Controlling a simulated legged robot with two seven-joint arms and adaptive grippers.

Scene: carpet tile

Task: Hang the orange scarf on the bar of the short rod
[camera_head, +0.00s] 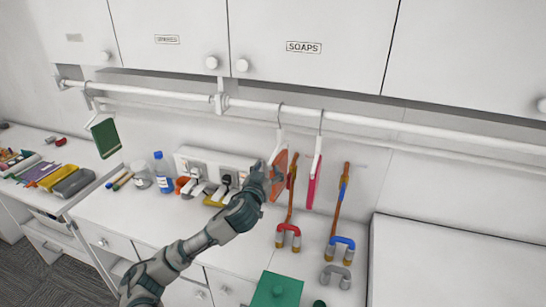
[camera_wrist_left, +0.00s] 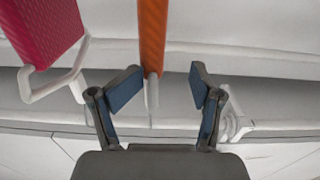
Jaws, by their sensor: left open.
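The orange scarf (camera_head: 281,163) hangs on a white hanger from the rod section (camera_head: 400,130) right of the middle bracket. My left gripper (camera_head: 270,173) is at the scarf, partly covering it. In the left wrist view, its open fingers (camera_wrist_left: 165,92) stand on either side of the scarf's narrow edge (camera_wrist_left: 152,40) and a white hanger end (camera_wrist_left: 152,92), with gaps on both sides. The shorter-looking rod section (camera_head: 150,93) lies left of the bracket. My right gripper is out of view.
A pink scarf (camera_head: 313,183) hangs just right of the orange one and shows in the wrist view (camera_wrist_left: 42,30). A green cloth (camera_head: 105,138) hangs at the left rod end. Cabinets (camera_head: 305,47) are above; a bottle (camera_head: 162,172) and plugs (camera_head: 228,182) are below.

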